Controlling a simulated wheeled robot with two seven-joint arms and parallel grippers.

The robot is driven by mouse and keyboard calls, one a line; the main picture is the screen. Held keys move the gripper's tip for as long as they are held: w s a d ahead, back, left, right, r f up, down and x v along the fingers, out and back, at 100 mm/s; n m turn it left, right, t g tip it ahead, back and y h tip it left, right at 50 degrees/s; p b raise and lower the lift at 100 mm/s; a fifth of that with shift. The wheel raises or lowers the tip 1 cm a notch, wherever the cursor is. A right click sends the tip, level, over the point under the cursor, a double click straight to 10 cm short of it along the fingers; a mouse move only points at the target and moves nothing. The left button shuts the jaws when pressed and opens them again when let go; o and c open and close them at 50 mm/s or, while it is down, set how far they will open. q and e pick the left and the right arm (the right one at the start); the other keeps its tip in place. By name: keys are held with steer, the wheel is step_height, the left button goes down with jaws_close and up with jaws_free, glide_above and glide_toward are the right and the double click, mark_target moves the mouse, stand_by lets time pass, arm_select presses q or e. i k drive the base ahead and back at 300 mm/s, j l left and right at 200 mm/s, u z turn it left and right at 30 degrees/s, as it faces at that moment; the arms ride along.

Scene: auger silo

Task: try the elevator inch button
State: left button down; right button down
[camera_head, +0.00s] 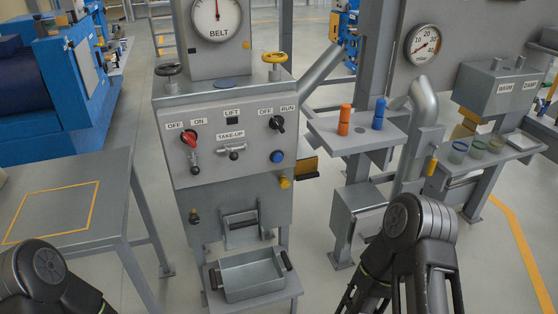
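The grey control cabinet (225,140) stands in the middle, with a BELT dial (217,18) on top. Its front panel carries a red-handled OFF/ON switch (190,140) at left and a black OFF/RUN switch (277,122) at right. A round blue button (277,157) is below the OFF/RUN switch. A small dark square (232,122) is under the LIFT label. I read no label saying inch. My two dark arms show at the bottom left and bottom right, both apart from the cabinet. Neither gripper's fingertips can be seen.
A metal drawer tray (250,275) sits low in front of the cabinet. A grey table (60,205) with a yellow outline is at left. A shelf (358,135) with orange and blue cylinders and a stand with cups (475,148) are at right.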

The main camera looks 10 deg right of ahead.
mark_target(277, 158)
steer(key=i+j, duration=0.1)
steer(key=j, duration=0.25)
steer(key=i+j, duration=0.15)
steer(key=j, duration=0.2)
steer(key=i+j, duration=0.1)
steer(key=j, duration=0.25)
steer(key=z, duration=2.2)
